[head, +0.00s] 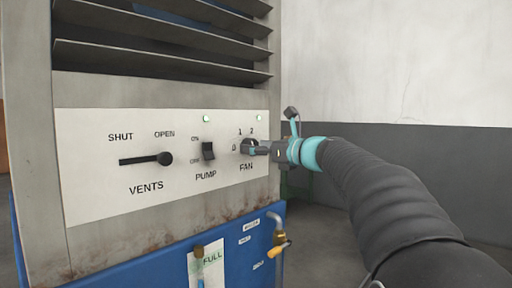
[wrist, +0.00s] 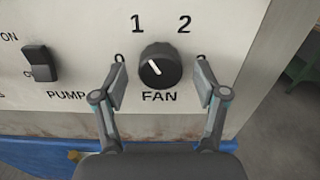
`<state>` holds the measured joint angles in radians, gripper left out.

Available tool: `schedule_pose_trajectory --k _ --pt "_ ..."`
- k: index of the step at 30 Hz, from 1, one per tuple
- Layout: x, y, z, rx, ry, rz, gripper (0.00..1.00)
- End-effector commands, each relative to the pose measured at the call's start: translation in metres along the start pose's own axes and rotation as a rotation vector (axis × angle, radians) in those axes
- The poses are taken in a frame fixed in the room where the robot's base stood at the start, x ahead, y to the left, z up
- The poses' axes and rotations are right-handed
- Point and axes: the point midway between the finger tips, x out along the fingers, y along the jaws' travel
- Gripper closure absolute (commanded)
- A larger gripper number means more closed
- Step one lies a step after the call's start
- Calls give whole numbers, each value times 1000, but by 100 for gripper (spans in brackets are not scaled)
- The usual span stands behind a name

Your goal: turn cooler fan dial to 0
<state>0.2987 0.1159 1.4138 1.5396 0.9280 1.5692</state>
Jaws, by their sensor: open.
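The cooler fan dial (wrist: 160,65) is a round black knob with a white pointer line, above the word FAN on a white panel. Its line slants to the upper left, roughly between the left mark and the 1. The left and right marks are partly hidden by my fingers; 1 and 2 show above. My gripper (wrist: 161,78) is open, with one finger on each side of the dial and a gap showing on both sides. In the head view my gripper (head: 262,149) reaches the panel from the right and covers much of the dial.
The pump switch (head: 208,151) and the vents lever (head: 147,159) are left of the dial on the same panel (head: 90,208).

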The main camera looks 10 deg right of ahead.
Motion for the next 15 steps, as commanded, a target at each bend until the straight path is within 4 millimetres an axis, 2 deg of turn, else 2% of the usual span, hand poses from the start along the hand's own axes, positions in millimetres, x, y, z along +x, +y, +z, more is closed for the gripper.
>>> schedule_pose_trajectory --k 10,11,15 --pt "4 0 0 0 0 0 28" --pt "4 0 0 0 0 0 33" --pt "4 0 0 0 0 0 68"
